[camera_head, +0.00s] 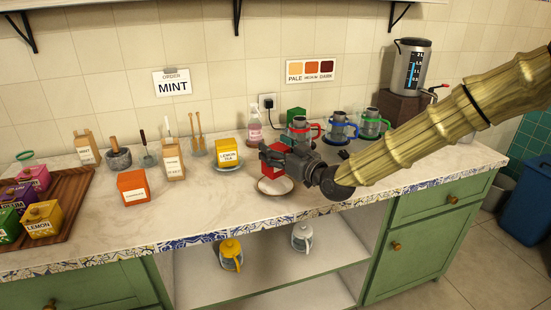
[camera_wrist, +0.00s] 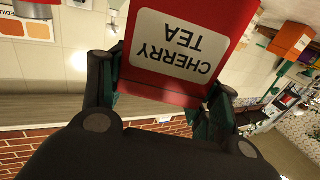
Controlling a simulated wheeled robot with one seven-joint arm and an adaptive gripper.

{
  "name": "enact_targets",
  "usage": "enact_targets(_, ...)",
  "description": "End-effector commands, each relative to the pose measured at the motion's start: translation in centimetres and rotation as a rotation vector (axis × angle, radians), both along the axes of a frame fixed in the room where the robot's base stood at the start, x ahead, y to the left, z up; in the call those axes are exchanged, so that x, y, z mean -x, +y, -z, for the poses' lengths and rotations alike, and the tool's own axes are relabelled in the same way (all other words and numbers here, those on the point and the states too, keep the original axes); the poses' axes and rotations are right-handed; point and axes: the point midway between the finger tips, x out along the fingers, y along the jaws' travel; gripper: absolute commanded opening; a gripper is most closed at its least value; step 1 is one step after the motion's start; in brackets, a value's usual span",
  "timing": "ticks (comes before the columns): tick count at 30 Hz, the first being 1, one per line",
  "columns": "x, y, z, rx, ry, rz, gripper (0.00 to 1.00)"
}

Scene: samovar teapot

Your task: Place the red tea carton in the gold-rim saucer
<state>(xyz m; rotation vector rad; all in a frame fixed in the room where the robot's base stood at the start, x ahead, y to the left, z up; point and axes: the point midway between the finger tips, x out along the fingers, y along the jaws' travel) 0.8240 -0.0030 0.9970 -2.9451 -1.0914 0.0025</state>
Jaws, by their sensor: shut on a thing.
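The red tea carton (camera_head: 271,168) is between the fingers of my gripper (camera_head: 284,160), which is shut on it. In the wrist view the carton (camera_wrist: 190,45) shows its white label reading "CHERRY TEA" upside down, with a finger on each side. A pale round saucer (camera_head: 274,187) with a thin brownish rim is on the counter just below the carton in the head view. The carton overlaps the saucer's far part. I cannot tell whether the carton touches it or hangs a little above. The saucer does not show clearly in the wrist view.
A yellow lemon tea carton (camera_head: 228,154) stands on another saucer to the left. An orange carton (camera_head: 132,187) stands further left, by a wooden tray (camera_head: 66,210). Cups with red, blue (camera_head: 340,131) and green handles stand behind my gripper. The counter's front middle is clear.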

Motion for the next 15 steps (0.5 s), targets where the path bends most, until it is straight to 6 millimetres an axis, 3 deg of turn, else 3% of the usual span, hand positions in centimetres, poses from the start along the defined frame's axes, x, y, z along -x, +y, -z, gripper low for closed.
enact_targets(5, -0.4, 0.0, 0.5, 0.001, 0.001, -0.001, 0.38)
enact_targets(15, -0.3, 0.1, 3.5, 0.000, 0.000, 0.000, 0.38)
